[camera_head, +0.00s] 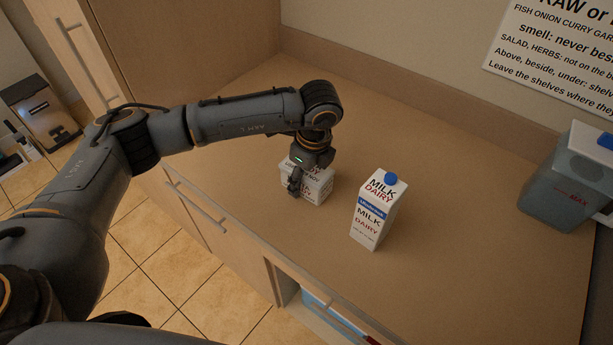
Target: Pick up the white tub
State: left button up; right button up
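The white tub (319,186) stands on the brown counter (440,262), near its front edge. It is a small white box shape with dark and red lettering. My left arm reaches in from the left, and my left gripper (296,184) points down right at the tub, covering its left and upper part. One dark finger shows in front of the tub's near side. The other finger is hidden, so I cannot tell whether the gripper is open or shut, or touching the tub. My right gripper is not in view.
A white milk carton (374,213) with a blue cap stands just right of the tub. A grey-teal container (567,186) with a blue top stands at the far right. A sign (560,50) hangs on the back wall. The counter behind the tub is clear.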

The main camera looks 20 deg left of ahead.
pick_arm(q)
jog(key=c, duration=0.5)
